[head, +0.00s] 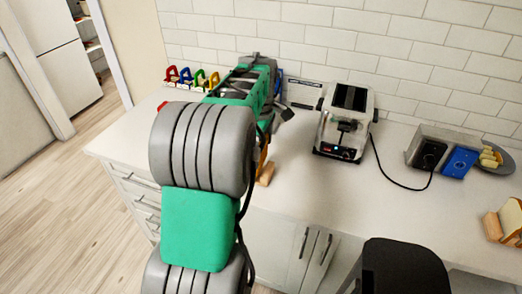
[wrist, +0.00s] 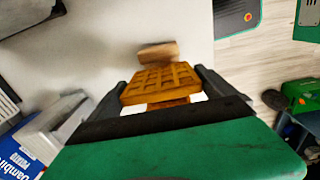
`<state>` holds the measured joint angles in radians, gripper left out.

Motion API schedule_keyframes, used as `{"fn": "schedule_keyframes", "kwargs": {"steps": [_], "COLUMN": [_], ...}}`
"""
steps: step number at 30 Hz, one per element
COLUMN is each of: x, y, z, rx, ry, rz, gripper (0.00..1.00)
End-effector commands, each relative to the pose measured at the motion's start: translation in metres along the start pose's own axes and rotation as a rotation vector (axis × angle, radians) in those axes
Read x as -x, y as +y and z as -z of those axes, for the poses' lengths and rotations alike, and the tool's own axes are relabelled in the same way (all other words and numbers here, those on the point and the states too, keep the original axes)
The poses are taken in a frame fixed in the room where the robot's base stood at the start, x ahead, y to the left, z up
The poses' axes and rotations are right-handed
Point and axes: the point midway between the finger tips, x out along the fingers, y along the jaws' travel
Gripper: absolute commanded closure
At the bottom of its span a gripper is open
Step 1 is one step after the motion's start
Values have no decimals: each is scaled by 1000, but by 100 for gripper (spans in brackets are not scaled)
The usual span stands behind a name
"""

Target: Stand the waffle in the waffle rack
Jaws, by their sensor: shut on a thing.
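My gripper (wrist: 160,88) is shut on the golden-brown waffle (wrist: 160,78), with one dark finger at each side of it. The waffle's grid face shows between the fingers. In the head view a brown-orange sliver of it (head: 263,154) shows beside my arm, which hides most of the gripper. A light wooden piece, seemingly part of the waffle rack, stands on the counter just beyond the waffle in the wrist view (wrist: 157,52) and beside my arm in the head view (head: 266,174). I cannot tell whether the waffle touches it.
A toaster (head: 342,122) with a cable stands at the back of the white counter (head: 320,205). A grey box (head: 428,147), a blue packet (head: 460,162) and a plate of food (head: 490,158) are to the right. Bread in a wooden holder (head: 510,219) is at the right edge. Coloured-handled items (head: 190,77) stand behind my arm.

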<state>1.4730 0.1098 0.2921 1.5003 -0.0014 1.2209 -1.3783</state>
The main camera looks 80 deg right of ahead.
Motion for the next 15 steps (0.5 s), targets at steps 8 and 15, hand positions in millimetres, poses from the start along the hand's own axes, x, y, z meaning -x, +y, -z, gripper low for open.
{"fn": "schedule_keyframes", "kwargs": {"steps": [8,15], "x": [-22,-17], "y": [-7,-5], "z": [-1,-1], "rx": [0,1], "ry": [-6,-5], "rz": [31,24], "gripper": [3,0]}}
